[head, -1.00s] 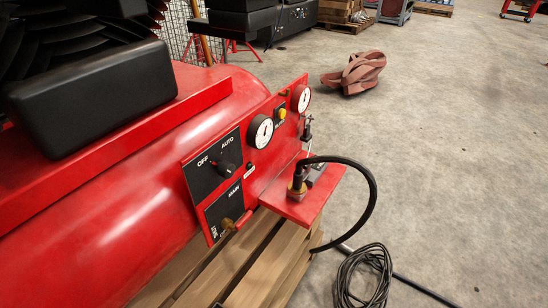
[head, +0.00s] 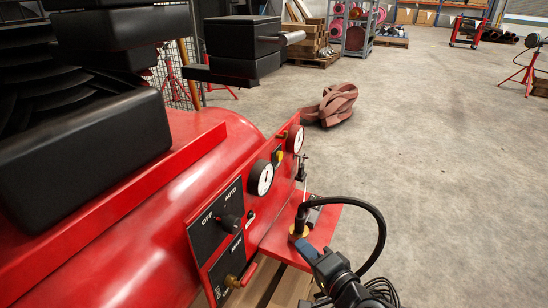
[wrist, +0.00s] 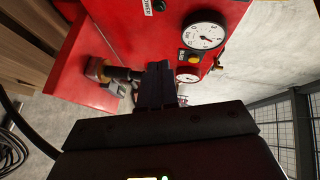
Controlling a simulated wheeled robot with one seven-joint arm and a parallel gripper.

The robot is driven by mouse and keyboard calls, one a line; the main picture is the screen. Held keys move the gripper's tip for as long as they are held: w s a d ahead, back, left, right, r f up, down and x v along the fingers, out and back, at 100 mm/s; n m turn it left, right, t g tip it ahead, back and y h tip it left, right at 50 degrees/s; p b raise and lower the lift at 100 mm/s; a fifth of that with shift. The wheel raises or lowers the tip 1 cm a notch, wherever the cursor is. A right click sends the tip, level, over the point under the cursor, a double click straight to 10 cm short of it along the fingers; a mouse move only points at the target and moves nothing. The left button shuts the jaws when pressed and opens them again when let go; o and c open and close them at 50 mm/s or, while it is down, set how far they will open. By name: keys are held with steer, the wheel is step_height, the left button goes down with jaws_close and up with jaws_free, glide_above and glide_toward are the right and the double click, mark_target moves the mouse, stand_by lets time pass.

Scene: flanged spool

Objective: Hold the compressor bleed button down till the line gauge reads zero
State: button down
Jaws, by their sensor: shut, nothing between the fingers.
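The yellow button (head: 278,156) sits on the red compressor's panel between two white round gauges, a nearer one (head: 261,178) and a farther one (head: 295,138). In the wrist view the button (wrist: 193,58) lies between the large gauge (wrist: 205,32) and the small gauge (wrist: 188,76). I cannot read the needles or tell which is the line gauge. My gripper (wrist: 159,66) is shut and empty, its fingertips left of the button in the wrist view. In the head view my gripper (head: 303,243) is at the lower right, by the red shelf, apart from the button.
A red shelf (head: 325,222) with fittings and a black hose (head: 378,225) juts from the panel beside my gripper. Open concrete floor lies to the right.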

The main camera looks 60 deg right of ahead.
mark_target(279, 156)
steer(key=w+d+r+m+h, duration=0.2)
steer(key=d+m, duration=0.4)
steer(key=d, duration=0.5)
steer(key=w+d+r+m+h, duration=0.2)
steer(key=d+m, duration=0.5)
steer(key=d, duration=0.4)
step_height(279, 156, up, 2)
steer(key=shift+w+d+h, duration=0.3)
steer(key=shift+w, duration=0.6)
steer(key=w, duration=0.9)
steer(key=shift+a, duration=0.35)
steer(key=shift+w, duration=0.35)
